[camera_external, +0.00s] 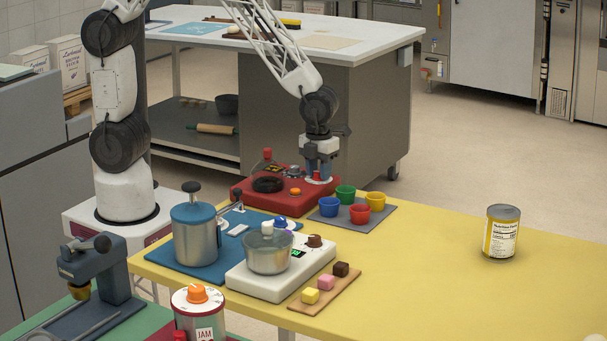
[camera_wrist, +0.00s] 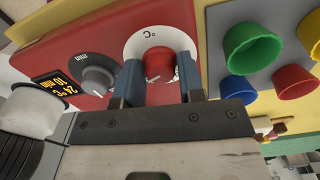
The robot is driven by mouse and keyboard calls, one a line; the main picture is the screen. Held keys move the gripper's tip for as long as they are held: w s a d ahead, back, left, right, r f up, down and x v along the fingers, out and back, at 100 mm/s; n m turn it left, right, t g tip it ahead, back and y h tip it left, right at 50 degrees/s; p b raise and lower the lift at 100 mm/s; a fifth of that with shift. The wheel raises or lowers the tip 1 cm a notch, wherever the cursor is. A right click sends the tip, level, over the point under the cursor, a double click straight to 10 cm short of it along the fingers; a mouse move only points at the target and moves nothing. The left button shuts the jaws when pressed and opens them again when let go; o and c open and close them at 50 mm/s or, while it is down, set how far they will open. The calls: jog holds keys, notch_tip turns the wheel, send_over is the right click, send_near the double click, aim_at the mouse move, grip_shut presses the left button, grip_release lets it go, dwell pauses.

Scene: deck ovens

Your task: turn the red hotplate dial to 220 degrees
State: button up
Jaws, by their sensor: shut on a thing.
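The red hotplate (camera_external: 250,190) stands at the back left of the yellow table. In the wrist view, its red dial (camera_wrist: 158,62) sits on a white disc marked °C, which also shows in the external view (camera_external: 322,181). My gripper (camera_external: 320,175) points down over the dial. Its two blue fingers (camera_wrist: 160,84) are closed around the red knob, one on each side. A pale mark shows on the knob's near side. The disc's scale is partly hidden, and I cannot read the dial's setting. The hotplate's display (camera_wrist: 54,92) reads 24 °C and 10 min.
A grey minutes knob (camera_wrist: 98,80) is beside the dial. Blue (camera_external: 329,206), green (camera_external: 345,193), red (camera_external: 360,213) and yellow (camera_external: 376,201) cups stand close on a grey mat. The table's right side holds a can (camera_external: 501,231).

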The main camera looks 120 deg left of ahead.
aim_at(318, 172)
jog(key=o, duration=0.9)
jog(key=shift+r, duration=0.1)
jog(key=shift+r, duration=3.8)
jog(key=shift+r, duration=0.1)
